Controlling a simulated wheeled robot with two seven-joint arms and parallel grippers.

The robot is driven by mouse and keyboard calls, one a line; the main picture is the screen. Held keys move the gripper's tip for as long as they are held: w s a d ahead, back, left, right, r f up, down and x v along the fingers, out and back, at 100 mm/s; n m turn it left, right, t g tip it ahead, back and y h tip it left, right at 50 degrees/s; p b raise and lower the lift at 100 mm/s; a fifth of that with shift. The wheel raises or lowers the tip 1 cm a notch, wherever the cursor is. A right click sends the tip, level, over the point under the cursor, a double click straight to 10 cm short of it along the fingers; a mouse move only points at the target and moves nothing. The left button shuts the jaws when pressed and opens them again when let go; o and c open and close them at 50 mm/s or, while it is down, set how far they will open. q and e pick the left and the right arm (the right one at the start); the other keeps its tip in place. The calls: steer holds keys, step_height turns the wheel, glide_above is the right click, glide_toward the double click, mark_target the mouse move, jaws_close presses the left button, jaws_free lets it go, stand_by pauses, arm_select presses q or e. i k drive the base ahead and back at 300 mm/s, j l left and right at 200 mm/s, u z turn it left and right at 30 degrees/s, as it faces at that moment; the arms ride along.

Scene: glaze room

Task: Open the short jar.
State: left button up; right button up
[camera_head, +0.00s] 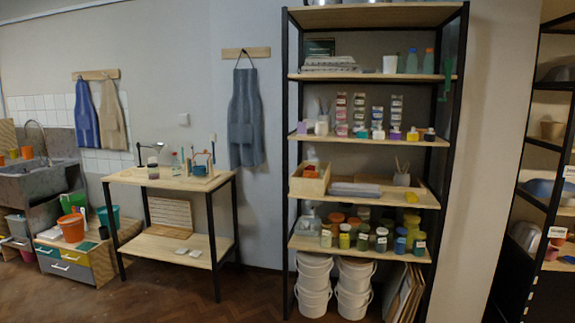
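Several lidded jars of coloured glaze (363,241) stand on the low shelf of the tall black-framed rack, in the middle of the view. Some look shorter than others, but they are too small and crowded to tell which is the short jar. A small clear jar (153,172) with a dark top stands on the wooden worktable (135,177) at the left. Small coloured pots (378,134) sit on a higher shelf. I cannot tell whether any jar is open. Neither of my grippers is in view.
White buckets (313,285) fill the floor under the rack. A sink (40,180) and a drawer unit (70,262) with an orange bucket (71,228) stand at the left. Another rack (545,145) is at the right edge. The brown wooden floor (170,303) in front is clear.

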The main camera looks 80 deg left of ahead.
mark_target(153, 174)
steer(key=u, duration=3.75)
steer(key=i, duration=2.3)
